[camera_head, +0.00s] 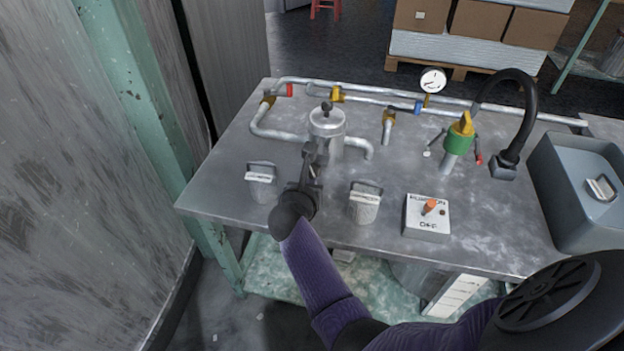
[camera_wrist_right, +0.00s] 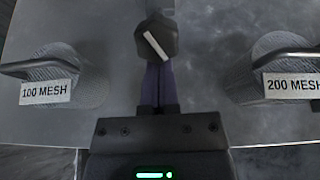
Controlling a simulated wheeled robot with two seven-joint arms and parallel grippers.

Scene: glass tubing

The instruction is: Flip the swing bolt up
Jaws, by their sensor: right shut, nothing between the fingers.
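The metal filter housing (camera_head: 328,122) stands upright on the steel table, with a round lid and a small dark knob on top. My right gripper (camera_head: 312,150) is in front of the housing, shut and empty, and overlaps its front side in the head view. The swing bolt cannot be picked out clearly there; my gripper covers that side. In the right wrist view, a dark faceted knob with a pale bar (camera_wrist_right: 156,40) shows just beyond my fingers (camera_wrist_right: 158,85). I cannot tell whether it is the bolt's nut or whether my fingers touch it. My left gripper is not in view.
Mesh baskets labelled 100 MESH (camera_wrist_right: 44,82) and 200 MESH (camera_wrist_right: 285,82) stand on either side of my gripper. A switch box (camera_head: 427,218), green valve (camera_head: 459,140), black hose (camera_head: 520,110) and grey bin (camera_head: 575,205) lie right. Pipes (camera_head: 385,94) run behind.

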